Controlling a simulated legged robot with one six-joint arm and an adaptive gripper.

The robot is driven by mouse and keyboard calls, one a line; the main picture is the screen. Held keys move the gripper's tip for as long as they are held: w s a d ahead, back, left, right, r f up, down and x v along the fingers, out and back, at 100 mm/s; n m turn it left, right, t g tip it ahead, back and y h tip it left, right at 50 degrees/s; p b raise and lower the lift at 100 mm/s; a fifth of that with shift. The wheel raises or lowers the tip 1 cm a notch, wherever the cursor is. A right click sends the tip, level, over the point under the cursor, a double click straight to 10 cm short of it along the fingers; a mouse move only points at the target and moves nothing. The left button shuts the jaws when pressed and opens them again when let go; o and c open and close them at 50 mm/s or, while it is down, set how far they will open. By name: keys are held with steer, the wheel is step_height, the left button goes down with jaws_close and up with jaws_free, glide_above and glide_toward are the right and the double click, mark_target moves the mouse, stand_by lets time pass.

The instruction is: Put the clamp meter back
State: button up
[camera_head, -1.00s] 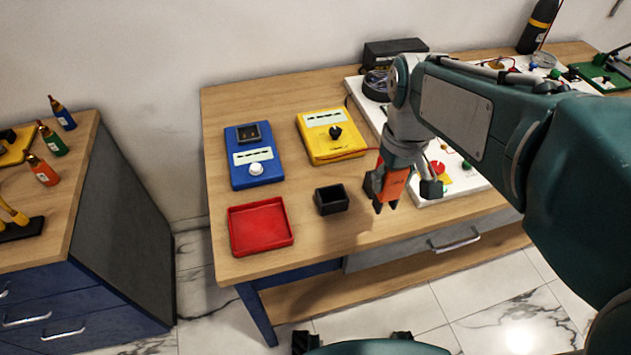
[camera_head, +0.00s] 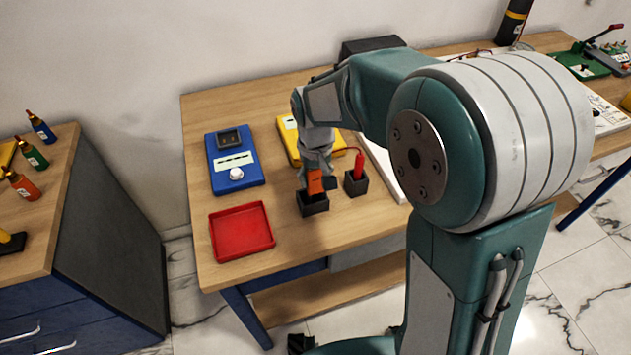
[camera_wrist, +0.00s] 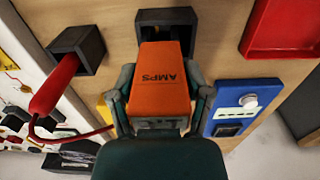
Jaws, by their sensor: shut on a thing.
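The clamp meter (camera_wrist: 165,88) is an orange block marked AMPS in the wrist view. My gripper (camera_wrist: 160,95) is shut on it, with a finger on each side. In the head view the orange clamp meter (camera_head: 315,182) is below my gripper (camera_head: 317,172), directly over a small black open-topped box (camera_head: 314,205). This box (camera_wrist: 165,17) also shows beyond the meter in the wrist view. The meter's dark far end is at the box opening. I cannot tell how deep it sits or whether it touches the walls.
A second black box (camera_head: 355,186) holding a red probe (camera_head: 359,165) stands close on the right. A red tray (camera_head: 241,231) lies at front left. Blue (camera_head: 233,160) and yellow (camera_head: 287,132) instruments stand behind. A red cable runs beside my gripper.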

steer(key=shift+f, duration=0.8)
steer(key=shift+a+f, duration=0.25)
steer(key=shift+a, duration=0.35)
steer(key=o, duration=1.3)
steer(key=shift+d, duration=0.4)
steer(key=shift+a, duration=0.15)
steer(key=shift+a+r, duration=0.1)
steer(key=shift+r, duration=0.1)
step_height(320, 180, up, 12)
steer(key=shift+f, duration=0.1)
